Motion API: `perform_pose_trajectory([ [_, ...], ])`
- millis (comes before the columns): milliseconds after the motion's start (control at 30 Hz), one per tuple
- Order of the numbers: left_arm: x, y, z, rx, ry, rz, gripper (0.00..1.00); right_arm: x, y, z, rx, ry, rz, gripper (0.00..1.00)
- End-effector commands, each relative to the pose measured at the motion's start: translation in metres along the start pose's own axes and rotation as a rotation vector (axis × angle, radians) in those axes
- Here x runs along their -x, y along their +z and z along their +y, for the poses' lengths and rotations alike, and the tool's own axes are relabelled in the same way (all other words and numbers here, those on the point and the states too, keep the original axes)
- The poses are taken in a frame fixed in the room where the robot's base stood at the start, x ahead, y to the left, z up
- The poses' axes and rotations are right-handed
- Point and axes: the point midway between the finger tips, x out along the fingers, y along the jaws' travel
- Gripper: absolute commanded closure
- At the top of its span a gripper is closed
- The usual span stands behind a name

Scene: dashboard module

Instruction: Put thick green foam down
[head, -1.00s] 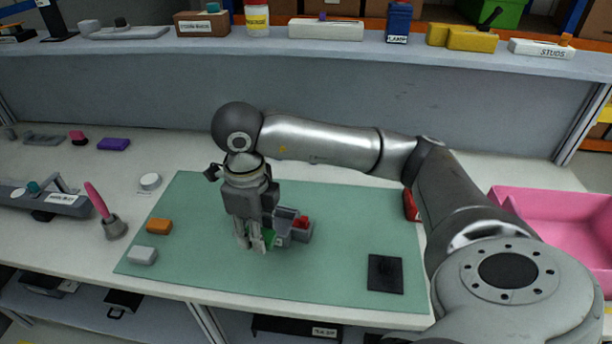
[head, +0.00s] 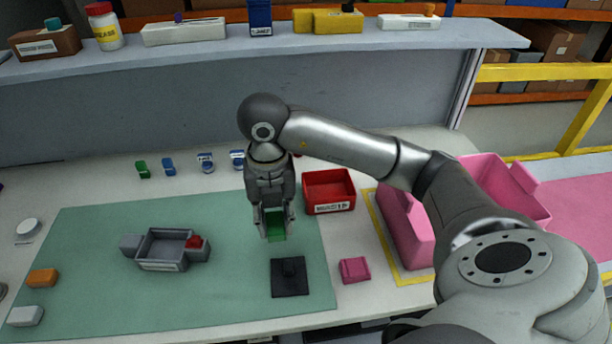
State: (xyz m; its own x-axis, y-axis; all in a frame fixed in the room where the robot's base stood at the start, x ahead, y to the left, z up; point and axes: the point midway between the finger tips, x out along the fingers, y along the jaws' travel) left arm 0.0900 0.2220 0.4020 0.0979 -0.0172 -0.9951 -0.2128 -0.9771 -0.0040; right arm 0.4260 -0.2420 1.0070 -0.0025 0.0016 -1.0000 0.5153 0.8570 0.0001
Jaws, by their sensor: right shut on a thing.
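The thick green foam (head: 276,228) is a green block between the fingers of my right gripper (head: 275,232). The gripper points down and is shut on the foam, which shows just below and between the fingertips. It is over the right part of the green mat (head: 90,230), right of the grey module (head: 160,248) and behind the black square piece (head: 290,276). I cannot tell whether the foam touches the mat. My left gripper is not in view.
A red bin (head: 330,192) stands right of the gripper. A pink tote (head: 405,228) is farther right, and a pink block (head: 354,269) lies near the front. Small green and blue parts stand along the back. Orange (head: 42,277) and white (head: 25,316) blocks lie at left.

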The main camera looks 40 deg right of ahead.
Motion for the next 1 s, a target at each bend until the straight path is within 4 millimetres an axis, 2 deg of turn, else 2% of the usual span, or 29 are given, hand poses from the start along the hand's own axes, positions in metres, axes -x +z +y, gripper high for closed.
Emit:
perform_pose_trajectory([
  [133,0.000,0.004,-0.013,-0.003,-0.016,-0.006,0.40,-0.013,0.024,-0.004,-0.017,-0.002,0.007,0.78],
  [367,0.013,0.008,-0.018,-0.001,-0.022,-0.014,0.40,-0.033,0.079,-0.011,-0.016,-0.003,0.005,0.78],
  [600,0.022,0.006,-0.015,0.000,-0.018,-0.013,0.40,-0.076,0.117,-0.016,-0.011,-0.003,0.005,0.78],
  [900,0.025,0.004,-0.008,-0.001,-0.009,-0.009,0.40,-0.098,0.135,-0.018,-0.010,-0.002,0.004,0.78],
  [1000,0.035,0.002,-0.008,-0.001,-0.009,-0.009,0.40,-0.111,0.134,-0.019,-0.008,-0.003,0.007,0.78],
])
